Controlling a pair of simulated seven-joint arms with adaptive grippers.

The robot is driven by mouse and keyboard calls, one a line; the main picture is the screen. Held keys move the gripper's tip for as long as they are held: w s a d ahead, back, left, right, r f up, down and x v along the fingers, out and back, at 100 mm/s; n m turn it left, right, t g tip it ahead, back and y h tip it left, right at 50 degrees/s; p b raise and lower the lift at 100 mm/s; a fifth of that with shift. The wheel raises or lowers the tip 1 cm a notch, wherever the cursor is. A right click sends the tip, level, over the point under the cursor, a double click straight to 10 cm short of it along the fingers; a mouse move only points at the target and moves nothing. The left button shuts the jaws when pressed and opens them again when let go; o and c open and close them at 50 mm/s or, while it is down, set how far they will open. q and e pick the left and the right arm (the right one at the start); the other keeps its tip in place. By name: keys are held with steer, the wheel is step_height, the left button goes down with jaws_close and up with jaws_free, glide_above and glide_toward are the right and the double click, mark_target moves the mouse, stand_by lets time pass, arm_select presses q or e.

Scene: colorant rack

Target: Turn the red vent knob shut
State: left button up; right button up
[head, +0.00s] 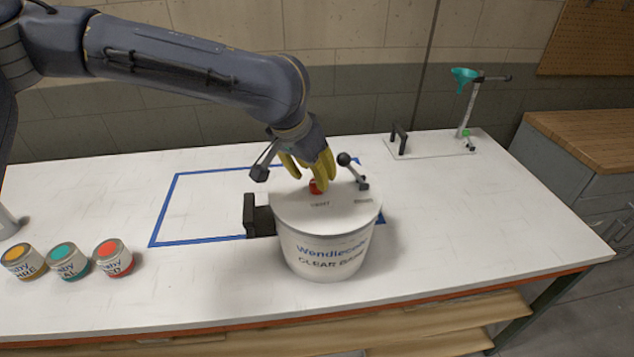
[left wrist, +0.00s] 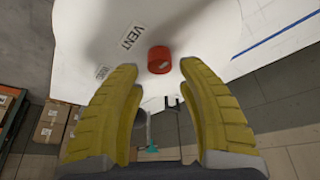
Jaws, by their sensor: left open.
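The red vent knob (head: 316,187) stands on the lid of a white bucket (head: 325,252) marked "CLEAR BASE". In the left wrist view the knob (left wrist: 159,60) is a short red cylinder with a pale mark on its face, beside the printed word "VENT". My left gripper (head: 316,178) has yellow fingers and is over the lid at the knob. In the left wrist view its fingers (left wrist: 160,78) are spread, with the knob between and just beyond the tips; I see no contact. In the head view the fingers partly hide the knob. My right gripper is not in view.
A lever with a black ball (head: 344,159) rises from the lid close to the fingers. A black bracket (head: 250,215) stands left of the bucket. Several small paint cans (head: 114,260) sit at the left. A stand with a teal funnel (head: 465,76) is at the back right.

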mark_target(316, 182)
arm_select(q)
steer(key=shift+x, duration=2.05)
jaws_close()
